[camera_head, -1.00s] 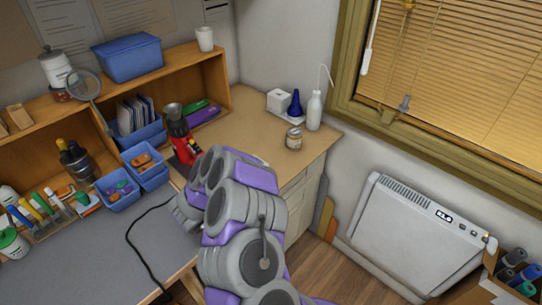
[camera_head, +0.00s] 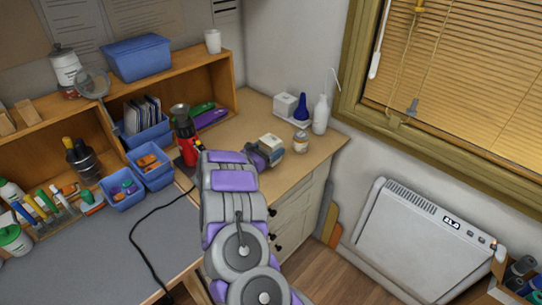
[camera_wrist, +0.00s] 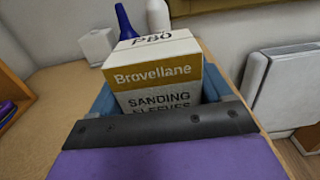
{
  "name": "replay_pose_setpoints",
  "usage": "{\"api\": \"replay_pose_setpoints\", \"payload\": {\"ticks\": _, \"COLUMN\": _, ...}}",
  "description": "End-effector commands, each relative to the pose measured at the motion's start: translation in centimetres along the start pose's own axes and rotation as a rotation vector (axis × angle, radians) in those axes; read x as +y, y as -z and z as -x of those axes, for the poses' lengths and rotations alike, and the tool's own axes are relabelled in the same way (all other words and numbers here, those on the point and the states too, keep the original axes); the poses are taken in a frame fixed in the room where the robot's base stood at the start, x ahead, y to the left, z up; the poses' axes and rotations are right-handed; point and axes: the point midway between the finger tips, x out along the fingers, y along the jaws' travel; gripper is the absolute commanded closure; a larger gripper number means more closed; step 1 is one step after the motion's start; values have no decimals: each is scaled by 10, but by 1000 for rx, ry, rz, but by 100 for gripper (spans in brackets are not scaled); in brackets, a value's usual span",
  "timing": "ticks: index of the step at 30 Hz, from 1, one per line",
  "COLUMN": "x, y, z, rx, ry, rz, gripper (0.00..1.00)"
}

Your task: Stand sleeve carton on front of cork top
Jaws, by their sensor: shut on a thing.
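The sleeve carton (camera_wrist: 160,77) is a white and ochre box marked "Brovellane" and "SANDING SLEEVES". In the wrist view it fills the middle, between the jaws of my gripper (camera_wrist: 160,110), which is shut on it. Its lower part is hidden behind the gripper's dark edge. In the head view the carton (camera_head: 270,142) shows at the end of my arm, over the cork top (camera_head: 262,108). It stands about upright. I cannot tell whether its base touches the cork top.
A white tray with a white box (camera_head: 285,105), a blue cone-shaped bottle (camera_head: 300,108) and a white bottle (camera_head: 320,115) are behind. A red-bodied tool (camera_head: 186,140) stands left. The right front corner is clear.

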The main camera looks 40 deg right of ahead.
Motion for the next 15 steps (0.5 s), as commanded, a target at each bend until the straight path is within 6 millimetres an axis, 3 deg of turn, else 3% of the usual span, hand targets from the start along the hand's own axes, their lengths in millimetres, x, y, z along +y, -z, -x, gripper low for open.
{"api": "replay_pose_setpoints", "payload": {"ticks": 7, "x": 1, "y": 34, "z": -6, "rx": 3, "ry": 0, "rz": 1, "gripper": 57}}
{"api": "replay_pose_setpoints", "payload": {"ticks": 15, "x": 0, "y": 36, "z": -5, "rx": 3, "ry": 0, "rz": -2, "gripper": 57}}
